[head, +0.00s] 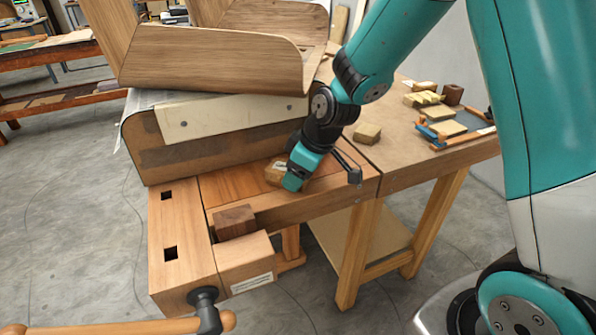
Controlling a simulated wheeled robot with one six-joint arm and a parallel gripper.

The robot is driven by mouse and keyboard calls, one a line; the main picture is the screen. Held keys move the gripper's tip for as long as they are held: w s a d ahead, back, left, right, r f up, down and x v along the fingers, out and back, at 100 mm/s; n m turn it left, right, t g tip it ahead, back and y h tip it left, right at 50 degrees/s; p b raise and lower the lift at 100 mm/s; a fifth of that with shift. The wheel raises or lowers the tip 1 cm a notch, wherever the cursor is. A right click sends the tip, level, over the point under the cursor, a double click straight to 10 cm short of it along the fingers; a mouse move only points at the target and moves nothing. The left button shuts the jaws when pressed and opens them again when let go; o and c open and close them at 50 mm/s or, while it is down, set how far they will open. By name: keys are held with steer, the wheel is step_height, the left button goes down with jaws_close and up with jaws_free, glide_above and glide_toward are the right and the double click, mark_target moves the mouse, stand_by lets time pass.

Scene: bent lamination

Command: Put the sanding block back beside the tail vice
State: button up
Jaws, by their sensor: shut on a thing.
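The sanding block (273,172) is a small tan block with a pale patch on it. It is at the bench top, at the edge of the reddish-brown wooden strip. My gripper (289,180) is shut on it, and its teal parts hide the block's right side. I cannot tell whether the block touches the wood. The tail vice (244,262) is at the bench's near end, with a dark screw and a long wooden handle (150,327). A dark brown wood block (234,222) sits in the gap behind the vice's front jaw.
A large bent wood lamination on a form (215,140) stands just behind and left of my gripper. Two square holes mark the left bench strip (179,225).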

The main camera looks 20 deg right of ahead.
steer(key=o, duration=0.9)
steer(key=shift+f, duration=0.1)
steer(key=shift+r, duration=0.35)
steer(key=v, duration=1.1)
steer(key=s+a+r+g, duration=0.1)
steer(key=s+a, duration=0.2)
steer(key=s, duration=0.4)
steer(key=s+a+r+m+g, duration=0.1)
steer(key=s+a+r, duration=0.1)
steer(key=s, duration=0.5)
steer(key=s+a+r+m+g+y, duration=0.1)
steer(key=s+a, duration=0.3)
steer(key=s, duration=0.3)
steer(key=shift+s+a+r+p, duration=0.2)
steer(key=shift+s+r+p, duration=0.05)
steer(key=shift+s+p, duration=0.1)
